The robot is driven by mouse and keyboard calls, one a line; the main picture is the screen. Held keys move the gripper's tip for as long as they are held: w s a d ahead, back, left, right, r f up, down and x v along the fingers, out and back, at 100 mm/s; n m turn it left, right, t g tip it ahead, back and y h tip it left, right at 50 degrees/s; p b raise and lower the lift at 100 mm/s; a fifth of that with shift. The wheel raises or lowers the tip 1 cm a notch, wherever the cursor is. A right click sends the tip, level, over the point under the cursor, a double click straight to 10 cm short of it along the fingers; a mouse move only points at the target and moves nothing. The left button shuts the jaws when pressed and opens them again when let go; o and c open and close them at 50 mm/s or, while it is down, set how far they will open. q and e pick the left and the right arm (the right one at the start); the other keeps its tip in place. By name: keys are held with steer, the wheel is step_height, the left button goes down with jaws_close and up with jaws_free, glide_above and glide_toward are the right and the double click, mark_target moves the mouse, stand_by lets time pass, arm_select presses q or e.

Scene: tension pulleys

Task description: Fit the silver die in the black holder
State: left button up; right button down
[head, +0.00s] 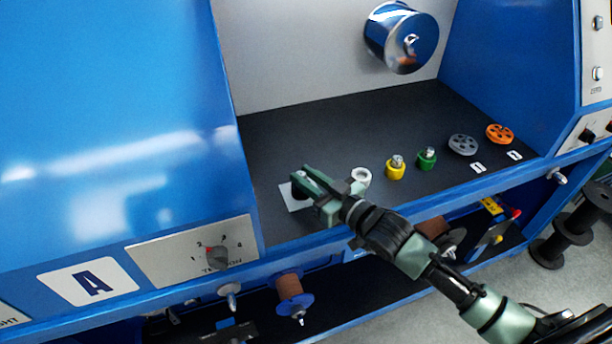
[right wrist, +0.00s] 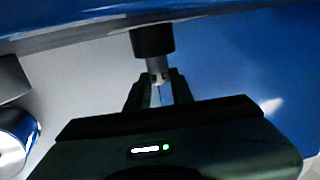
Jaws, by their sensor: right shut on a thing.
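My right gripper (head: 303,180) is at the left front of the dark shelf, over a white square plate (head: 291,200). In the right wrist view its fingers (right wrist: 158,88) are shut on the silver die (right wrist: 157,66), a small metallic cylinder. The black holder (right wrist: 152,40), a short dark cylinder, is in line with the die at its far end. The two look touching or very close; I cannot tell if the die is seated. In the head view my fingers hide the die and most of the holder. My left gripper is not in view.
Right of my gripper on the dark shelf (head: 330,135) stand a white ring-shaped piece (head: 361,175), a yellow piece (head: 395,170), a green piece (head: 427,160), a grey pulley (head: 463,145) and an orange pulley (head: 499,134). A shiny drum (head: 400,40) sticks out from the back wall.

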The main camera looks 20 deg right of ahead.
steer(key=shift+f+b, duration=0.35)
steer(key=shift+f, duration=0.3)
steer(key=shift+s+f, duration=0.15)
steer(key=shift+f, duration=0.25)
steer(key=c, duration=1.1)
jaws_free()
steer(key=shift+c, duration=0.2)
steer(key=shift+r, duration=0.1)
steer(key=shift+d, duration=0.1)
steer(key=b+v, duration=0.1)
steer(key=v, duration=0.6)
steer(key=shift+s, duration=0.3)
